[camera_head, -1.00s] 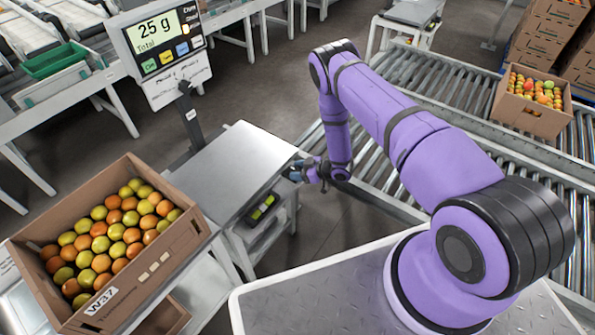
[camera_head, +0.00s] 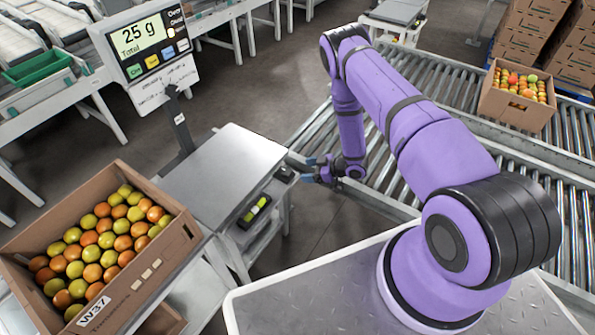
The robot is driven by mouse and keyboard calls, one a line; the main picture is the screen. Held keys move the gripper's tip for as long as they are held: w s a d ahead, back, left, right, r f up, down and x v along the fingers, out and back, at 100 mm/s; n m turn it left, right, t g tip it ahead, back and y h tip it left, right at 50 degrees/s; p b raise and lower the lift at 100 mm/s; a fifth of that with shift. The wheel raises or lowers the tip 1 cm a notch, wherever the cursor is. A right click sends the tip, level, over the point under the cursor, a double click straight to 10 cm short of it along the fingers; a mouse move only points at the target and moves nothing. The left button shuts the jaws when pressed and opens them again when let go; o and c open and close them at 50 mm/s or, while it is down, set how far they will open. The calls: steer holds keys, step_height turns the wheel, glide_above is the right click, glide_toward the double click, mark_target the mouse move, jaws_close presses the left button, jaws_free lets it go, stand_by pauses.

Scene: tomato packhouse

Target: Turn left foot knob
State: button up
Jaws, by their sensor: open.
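The bench scale has a flat steel weighing plate (camera_head: 222,172) and a display (camera_head: 146,40) on a post that reads 25 g Total. A small dark part (camera_head: 284,174) shows under the plate's right corner; it may be a foot knob, but it is too small to tell. No knob can be clearly made out as the left one. A yellow-green level vial (camera_head: 258,208) sits in a dark housing below the plate's front edge. My gripper (camera_head: 309,170) is open and empty, its fingers pointing left, just right of that corner and apart from it.
A carton of tomatoes (camera_head: 150,275) stands at the lower left. Roller conveyors (camera_head: 425,85) run behind my arm, with another tomato carton (camera_head: 510,109) on them. Open floor (camera_head: 255,85) lies behind the scale.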

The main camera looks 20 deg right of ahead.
steer(key=shift+v, duration=1.15)
